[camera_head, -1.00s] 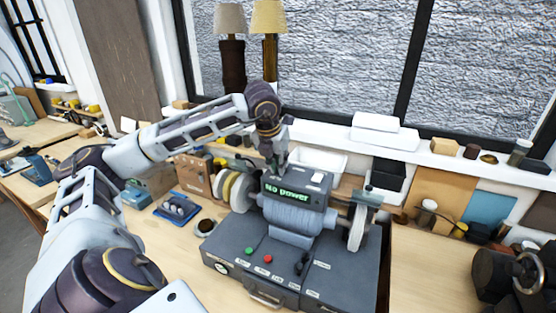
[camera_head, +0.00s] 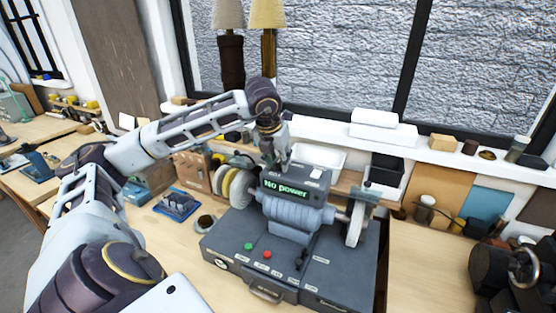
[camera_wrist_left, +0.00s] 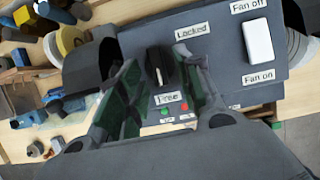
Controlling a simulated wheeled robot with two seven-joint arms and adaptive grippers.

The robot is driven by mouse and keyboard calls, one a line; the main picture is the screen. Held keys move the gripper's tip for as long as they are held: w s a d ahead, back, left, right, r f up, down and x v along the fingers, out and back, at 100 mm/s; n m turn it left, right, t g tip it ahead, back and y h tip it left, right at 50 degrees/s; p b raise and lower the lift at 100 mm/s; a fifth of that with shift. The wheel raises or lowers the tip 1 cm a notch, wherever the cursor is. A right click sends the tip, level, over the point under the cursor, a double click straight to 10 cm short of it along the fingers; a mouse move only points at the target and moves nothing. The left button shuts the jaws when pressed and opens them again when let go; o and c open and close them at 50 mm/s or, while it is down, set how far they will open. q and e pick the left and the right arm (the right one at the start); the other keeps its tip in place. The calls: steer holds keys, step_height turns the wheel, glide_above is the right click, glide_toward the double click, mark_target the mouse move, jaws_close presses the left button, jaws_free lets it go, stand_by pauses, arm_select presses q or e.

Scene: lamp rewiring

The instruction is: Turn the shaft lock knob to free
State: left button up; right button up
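The shaft lock knob (camera_wrist_left: 160,66) is black with a white mark on its end nearer the "Free" label (camera_wrist_left: 171,97). The "Locked" label (camera_wrist_left: 193,31) is on its other side. The knob is on the top face of the grinder-like machine (camera_head: 297,213), whose display reads "No power". My left gripper (camera_head: 277,163) is over the back of that top. In the left wrist view my left gripper (camera_wrist_left: 168,85) is open, with one finger on each side of the knob; I cannot tell whether they touch it. In the head view the gripper hides the knob. My right gripper is not in view.
A white fan switch (camera_wrist_left: 256,38) sits beside the knob. Wheels stand at both ends of the machine, the right one (camera_head: 357,222) clear of my arm. A blue tray (camera_head: 177,204) lies left of the machine. Bare bench top (camera_head: 425,265) shows at the right.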

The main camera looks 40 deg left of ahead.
arm_select(q)
steer(key=shift+r, duration=0.1)
steer(key=v, duration=1.1)
steer(key=shift+r, duration=0.35)
steer(key=shift+s+d, duration=0.1)
steer(key=shift+s, duration=0.05)
stand_by(0.8)
